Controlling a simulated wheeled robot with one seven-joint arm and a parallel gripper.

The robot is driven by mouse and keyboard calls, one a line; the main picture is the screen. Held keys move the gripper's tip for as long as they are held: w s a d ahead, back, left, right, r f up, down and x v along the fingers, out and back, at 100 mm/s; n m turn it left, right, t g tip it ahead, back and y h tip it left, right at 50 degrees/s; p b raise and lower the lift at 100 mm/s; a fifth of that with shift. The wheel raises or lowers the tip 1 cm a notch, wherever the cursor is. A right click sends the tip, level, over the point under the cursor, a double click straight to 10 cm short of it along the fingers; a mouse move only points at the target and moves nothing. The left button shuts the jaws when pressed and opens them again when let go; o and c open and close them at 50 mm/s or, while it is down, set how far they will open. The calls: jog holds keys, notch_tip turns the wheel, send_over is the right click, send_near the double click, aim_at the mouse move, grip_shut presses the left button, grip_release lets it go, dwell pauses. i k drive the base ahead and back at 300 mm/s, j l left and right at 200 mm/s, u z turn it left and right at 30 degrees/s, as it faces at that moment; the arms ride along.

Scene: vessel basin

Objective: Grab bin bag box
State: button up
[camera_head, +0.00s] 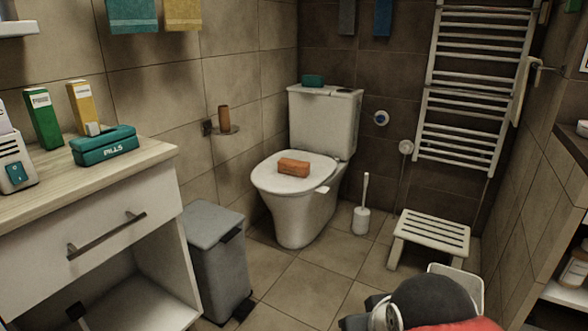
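No box in view carries a label that I can read as bin bags. A small orange-brown box (293,167) lies flat on the closed toilet lid (272,182). A small teal box (313,80) lies on top of the cistern (322,118). On the counter at left stand an upright green box (43,118) and an upright yellow box (84,106), with a teal case marked PILLS (105,145) in front. Part of my arm, dark grey and red, shows at the bottom right. My gripper's fingers are not visible.
A grey pedal bin (215,258) stands between the drawer cabinet (95,230) and the toilet. A toilet brush (362,215) and a white slatted stool (432,235) stand right of the toilet. Shelving is at the right edge. Floor before the toilet is clear.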

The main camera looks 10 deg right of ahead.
aim_at(282, 168)
jog(key=i+u, duration=0.1)
jog(key=u, duration=0.35)
jog(key=i+l+u, duration=0.15)
jog(key=u, duration=0.25)
jog(key=i+l+u, duration=0.3)
jog(key=i+l, duration=0.2)
jog(key=l, duration=0.2)
jog(key=i+l+u, duration=0.15)
jog(key=l, duration=0.2)
jog(key=i+l+u, duration=0.15)
jog(key=i+l, duration=0.15)
jog(key=i+l+u, duration=0.15)
jog(key=l, duration=0.4)
jog(key=i+l, duration=0.15)
jog(key=l, duration=0.15)
jog(key=i+l, duration=0.1)
jog(key=l, duration=0.25)
jog(key=i+l, duration=0.15)
jog(key=l, duration=0.15)
